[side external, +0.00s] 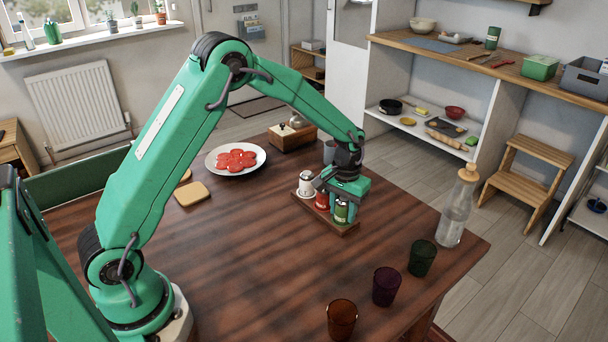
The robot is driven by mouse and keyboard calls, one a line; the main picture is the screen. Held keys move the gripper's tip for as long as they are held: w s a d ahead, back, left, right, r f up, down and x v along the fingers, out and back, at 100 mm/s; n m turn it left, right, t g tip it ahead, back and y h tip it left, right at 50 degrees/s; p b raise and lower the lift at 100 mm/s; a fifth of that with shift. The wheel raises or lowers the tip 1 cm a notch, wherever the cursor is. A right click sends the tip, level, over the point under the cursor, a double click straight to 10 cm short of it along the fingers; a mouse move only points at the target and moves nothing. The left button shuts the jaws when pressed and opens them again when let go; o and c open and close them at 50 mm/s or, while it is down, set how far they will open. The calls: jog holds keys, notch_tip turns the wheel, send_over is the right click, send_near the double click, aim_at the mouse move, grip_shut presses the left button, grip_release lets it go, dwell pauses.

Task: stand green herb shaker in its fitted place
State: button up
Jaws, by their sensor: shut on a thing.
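The green herb shaker (342,213) is upright at the right front end of a small wooden rack (348,231). My gripper (346,198) is over this end, pointing down, and is shut on the shaker's upper part. The fingers hide the shaker's top. I cannot tell whether its base rests in the rack or is slightly above it. A red shaker (322,200) stands in the middle of the rack, just left of the green one. A white shaker (305,184) stands at the rack's left rear end.
A plate (214,164) of red slices and a wooden box (284,141) are behind. A grey cup (329,151) stands close behind my wrist. A corked glass bottle (455,215) is to the right. Orange (341,318), purple (386,286) and green (422,258) tumblers line the front right.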

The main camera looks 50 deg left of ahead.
jog(key=shift+f, duration=0.2)
jog(key=o, duration=1)
jog(key=shift+r, duration=0.1)
notch_tip(320, 180, up, 11)
jog(key=shift+r, duration=0.6)
